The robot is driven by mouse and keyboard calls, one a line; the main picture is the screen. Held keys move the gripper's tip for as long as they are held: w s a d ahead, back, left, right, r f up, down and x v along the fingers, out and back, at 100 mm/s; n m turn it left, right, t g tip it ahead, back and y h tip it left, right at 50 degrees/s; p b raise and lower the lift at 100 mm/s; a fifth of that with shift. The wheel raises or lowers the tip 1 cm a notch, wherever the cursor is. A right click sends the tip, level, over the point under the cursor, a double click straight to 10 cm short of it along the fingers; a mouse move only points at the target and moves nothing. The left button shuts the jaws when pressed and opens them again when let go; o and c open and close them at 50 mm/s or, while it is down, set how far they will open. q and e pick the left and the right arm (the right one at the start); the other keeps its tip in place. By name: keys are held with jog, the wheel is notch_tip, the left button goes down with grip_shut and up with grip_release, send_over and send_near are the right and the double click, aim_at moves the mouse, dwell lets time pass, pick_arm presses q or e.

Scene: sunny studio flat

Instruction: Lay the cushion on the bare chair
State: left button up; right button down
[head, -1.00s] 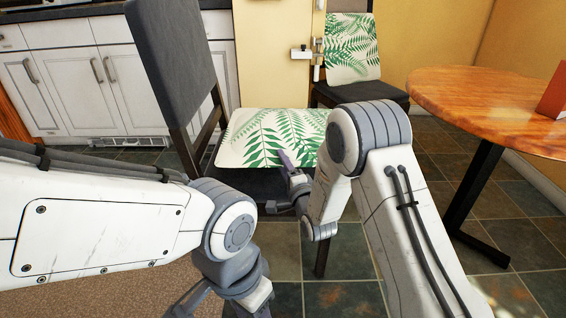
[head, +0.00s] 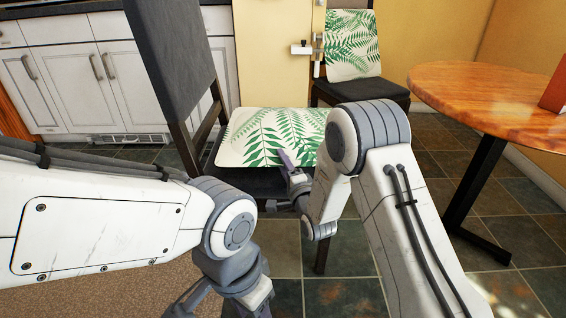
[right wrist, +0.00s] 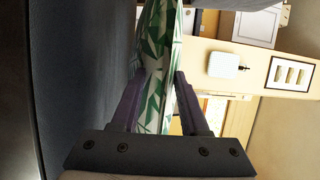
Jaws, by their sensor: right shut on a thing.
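The cushion (head: 268,137), white with green fern leaves, lies flat on or just over the seat of the near dark chair (head: 180,75). My right gripper (head: 284,160) is shut on the cushion's near edge. In the right wrist view the cushion (right wrist: 158,75) runs between the two purple fingers, with the dark grey seat close beside it. Whether the whole underside touches the seat is hidden. My left gripper (head: 205,300) is low at the bottom of the head view, partly cut off, away from the chair; its fingertips are not clear.
A second chair (head: 345,85) farther back holds a similar fern cushion (head: 351,43) leaning on its backrest. A round wooden table (head: 490,100) stands at the right. White cabinets (head: 85,75) line the back left. Tiled floor is free between chair and table.

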jog(key=shift+c, duration=1.6)
grip_release()
jog(key=shift+f, duration=0.1)
